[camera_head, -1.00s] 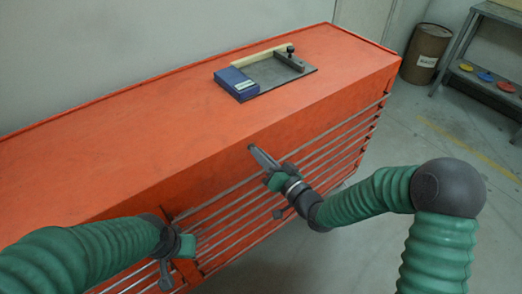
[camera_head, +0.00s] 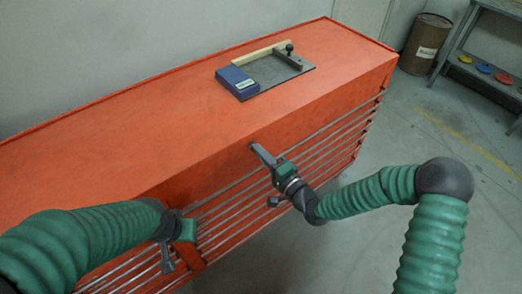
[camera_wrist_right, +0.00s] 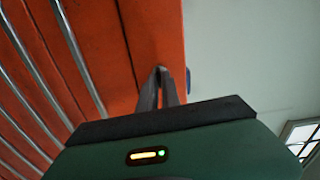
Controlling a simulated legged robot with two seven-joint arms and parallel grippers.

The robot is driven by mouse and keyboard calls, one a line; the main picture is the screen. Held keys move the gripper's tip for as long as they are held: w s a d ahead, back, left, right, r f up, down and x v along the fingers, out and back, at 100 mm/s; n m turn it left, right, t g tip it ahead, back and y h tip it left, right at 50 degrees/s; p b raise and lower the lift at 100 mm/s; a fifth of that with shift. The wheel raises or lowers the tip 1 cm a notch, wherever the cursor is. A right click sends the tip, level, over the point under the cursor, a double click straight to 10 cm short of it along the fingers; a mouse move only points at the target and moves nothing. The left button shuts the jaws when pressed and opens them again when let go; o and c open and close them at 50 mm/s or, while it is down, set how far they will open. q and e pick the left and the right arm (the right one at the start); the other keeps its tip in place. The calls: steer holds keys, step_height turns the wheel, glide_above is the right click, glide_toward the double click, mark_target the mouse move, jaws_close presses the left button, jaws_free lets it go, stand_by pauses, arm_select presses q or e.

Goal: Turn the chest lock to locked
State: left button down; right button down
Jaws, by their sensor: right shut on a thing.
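The orange chest (camera_head: 110,170) stretches across the head view, with long metal drawer handles on its front. My right gripper (camera_head: 254,148) is at the upper front edge of the chest, its fingers shut on the small chest lock. The fingers hide the lock, so its turn position cannot be told. In the right wrist view the right gripper's fingers (camera_wrist_right: 163,72) come together against the orange front. My left gripper (camera_head: 170,255) hangs by the chest's front at lower left, apart from the lock; its finger opening is unclear.
A blue-and-grey fixture (camera_head: 240,82) with a light wooden strip lies on the chest top. A brown barrel (camera_head: 425,45) and a shelf (camera_head: 480,75) with coloured discs stand at the right. The floor in front of the chest is clear.

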steer(key=shift+w+d+m, duration=0.1)
steer(key=shift+d+m, duration=0.05)
steer(key=shift+m, duration=0.45)
steer(key=c, duration=1.6)
jaws_free()
steer(key=shift+w+f, duration=0.1)
steer(key=shift+w, duration=0.05)
steer(key=shift+o, duration=0.2)
steer(key=v, duration=1.7)
